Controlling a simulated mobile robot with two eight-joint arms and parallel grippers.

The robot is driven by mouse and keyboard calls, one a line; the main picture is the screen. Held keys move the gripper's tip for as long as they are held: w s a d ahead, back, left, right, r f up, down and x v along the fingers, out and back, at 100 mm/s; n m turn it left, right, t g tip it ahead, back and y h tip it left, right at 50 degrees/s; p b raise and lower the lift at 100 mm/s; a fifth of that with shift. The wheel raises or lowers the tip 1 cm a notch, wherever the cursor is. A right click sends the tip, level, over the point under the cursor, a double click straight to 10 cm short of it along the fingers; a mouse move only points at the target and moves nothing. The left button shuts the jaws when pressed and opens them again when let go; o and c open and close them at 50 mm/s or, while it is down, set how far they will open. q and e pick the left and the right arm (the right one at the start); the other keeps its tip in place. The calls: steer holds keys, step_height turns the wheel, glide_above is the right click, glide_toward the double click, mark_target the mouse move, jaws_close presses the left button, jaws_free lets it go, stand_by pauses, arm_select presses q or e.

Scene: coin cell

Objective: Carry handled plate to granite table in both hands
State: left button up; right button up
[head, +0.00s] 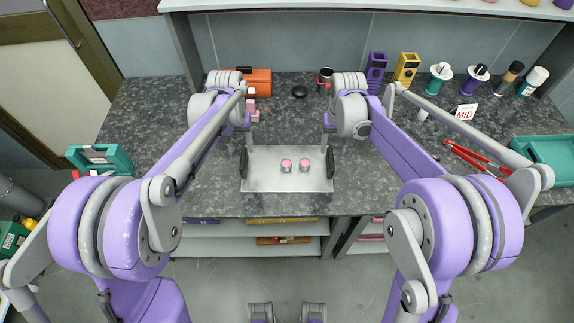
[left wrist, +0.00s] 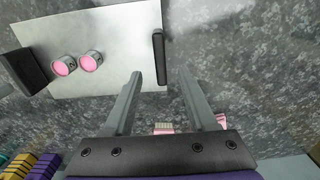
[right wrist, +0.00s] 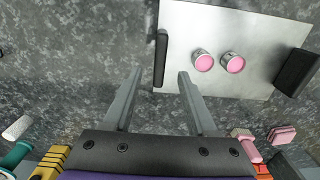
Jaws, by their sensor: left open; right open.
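The handled plate (head: 262,182) is a flat grey metal sheet lying on the dark speckled granite table (head: 215,195) near its front edge. A black handle (head: 243,164) stands at its left side and another (head: 330,163) at its right. Two pink-topped cylinders (head: 295,165) stand near its middle. My left gripper (head: 248,142) is open and empty at the left handle; in the left wrist view (left wrist: 160,74) the handle lines up between the fingertips. My right gripper (head: 329,142) is open and empty at the right handle, lined up likewise in the right wrist view (right wrist: 160,74). Neither grips a handle.
Behind stand an orange box (head: 259,82), pink blocks (head: 251,108), a black disc (head: 299,91) and a metal cup (head: 325,77). Purple (head: 376,70) and yellow (head: 406,67) holders and several bottles stand back right. Red-handled pliers (head: 470,155) and a teal tray (head: 550,155) lie right.

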mark_target(243, 158)
arm_select(q)
step_height(243, 158, down, 7)
arm_select(e)
step_height(243, 158, down, 7)
arm_select(q)
jaws_close()
arm_select(e)
jaws_close()
stand_by(1.1)
